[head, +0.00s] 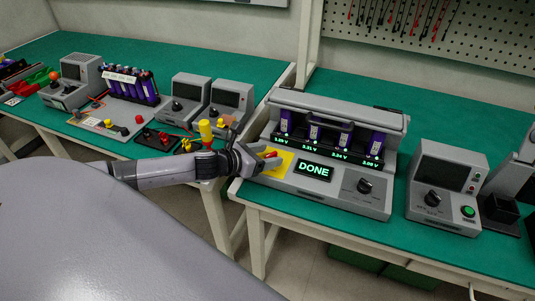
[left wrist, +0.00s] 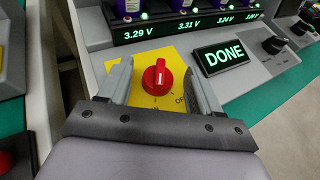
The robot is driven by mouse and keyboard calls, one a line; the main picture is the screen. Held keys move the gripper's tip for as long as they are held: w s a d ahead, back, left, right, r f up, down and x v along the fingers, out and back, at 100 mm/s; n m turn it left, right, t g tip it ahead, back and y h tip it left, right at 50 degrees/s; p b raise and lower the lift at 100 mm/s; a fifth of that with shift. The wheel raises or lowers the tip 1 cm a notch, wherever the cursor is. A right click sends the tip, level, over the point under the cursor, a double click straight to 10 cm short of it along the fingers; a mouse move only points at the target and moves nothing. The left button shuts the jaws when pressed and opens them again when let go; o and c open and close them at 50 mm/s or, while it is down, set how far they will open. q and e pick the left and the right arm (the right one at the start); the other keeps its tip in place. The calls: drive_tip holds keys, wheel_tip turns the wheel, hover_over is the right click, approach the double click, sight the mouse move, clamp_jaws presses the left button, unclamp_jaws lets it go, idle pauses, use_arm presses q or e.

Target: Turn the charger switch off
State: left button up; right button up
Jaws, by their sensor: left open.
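The charger (head: 335,150) is a grey unit holding several purple battery cells, with green voltage readings and a screen (head: 314,170) that reads DONE. Its switch is a red rotary knob (left wrist: 157,78) on a yellow plate (left wrist: 180,68); a white line shows on the knob's upper part. An OFF label (left wrist: 180,99) is at the knob's lower right, and another label below is partly hidden. My left gripper (head: 263,160) is open at the plate, with one finger on each side of the knob (left wrist: 158,82). Gaps show between fingers and knob. My right gripper is not in view.
A black dial (head: 365,186) is on the charger's front right. A grey instrument (head: 445,185) with a green button stands to the right. The left bench (head: 150,55) holds more instruments, a battery pack and a yellow-handled tool (head: 206,131). A gap separates the benches.

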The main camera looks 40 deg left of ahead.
use_arm(q)
drive_tip(key=shift+w+d+f, duration=0.1)
drive_tip(key=shift+w+d, duration=0.05)
drive_tip(key=shift+w, duration=0.2)
drive_tip(key=c, duration=1)
drive_tip(key=shift+c, duration=0.2)
